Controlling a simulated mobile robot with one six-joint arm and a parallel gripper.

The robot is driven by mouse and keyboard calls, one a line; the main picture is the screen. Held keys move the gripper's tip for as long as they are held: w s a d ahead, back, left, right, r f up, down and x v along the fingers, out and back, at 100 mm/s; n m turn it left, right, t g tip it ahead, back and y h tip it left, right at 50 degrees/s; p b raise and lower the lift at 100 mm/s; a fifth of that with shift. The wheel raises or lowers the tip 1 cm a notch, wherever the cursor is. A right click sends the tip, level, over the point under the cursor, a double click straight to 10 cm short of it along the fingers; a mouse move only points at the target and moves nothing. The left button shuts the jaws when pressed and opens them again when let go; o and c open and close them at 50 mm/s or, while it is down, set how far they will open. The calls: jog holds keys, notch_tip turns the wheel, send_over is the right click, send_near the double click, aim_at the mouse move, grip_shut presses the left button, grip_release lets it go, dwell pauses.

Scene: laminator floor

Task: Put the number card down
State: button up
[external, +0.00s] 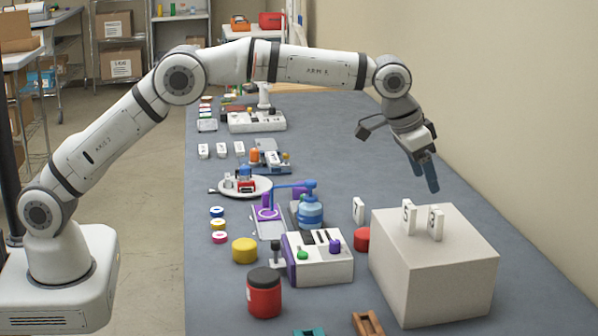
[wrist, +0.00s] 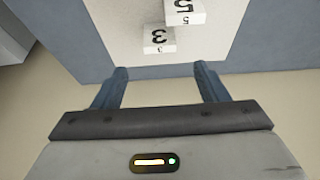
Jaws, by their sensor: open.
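Two white number cards stand on top of the pale block (external: 433,277) at the right of the bench. One is the "5" card (external: 409,217) and the other is the "3" card (external: 436,224). Another white card (external: 358,210) stands behind the block, to its left. My gripper (external: 425,178) is open and empty, above and behind the block. In the wrist view the fingers (wrist: 160,88) are apart with nothing between them. The "3" card (wrist: 159,38) and the "5" card (wrist: 184,12) lie ahead of the fingertips, clear of them.
A red cylinder (external: 362,240) stands beside the block. Left of it are a white device with buttons (external: 318,262), a blue bottle (external: 310,212), a yellow cylinder (external: 244,250) and a red jar (external: 264,294). Several white cards (external: 221,150) stand farther back. The wall bounds the right side.

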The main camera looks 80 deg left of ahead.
jog(key=s+a+r, duration=0.3)
jog(key=s+r, duration=0.2)
jog(key=s, duration=0.6)
jog(key=s+a+r, duration=0.3)
jog(key=s+r, duration=0.1)
jog(key=s, duration=0.7)
jog(key=s+a+f, duration=0.1)
jog(key=s+f, duration=0.1)
jog(key=s, duration=0.8)
jog(key=s+a+f, duration=0.1)
jog(key=s+f, duration=0.2)
jog(key=s, duration=0.6)
jog(key=s+a+f+g, duration=0.1)
jog(key=s+f, duration=0.2)
jog(key=s, duration=0.7)
jog(key=shift+s+a+f, duration=0.25)
jog(key=shift+s+a, duration=0.1)
dwell(2.5)
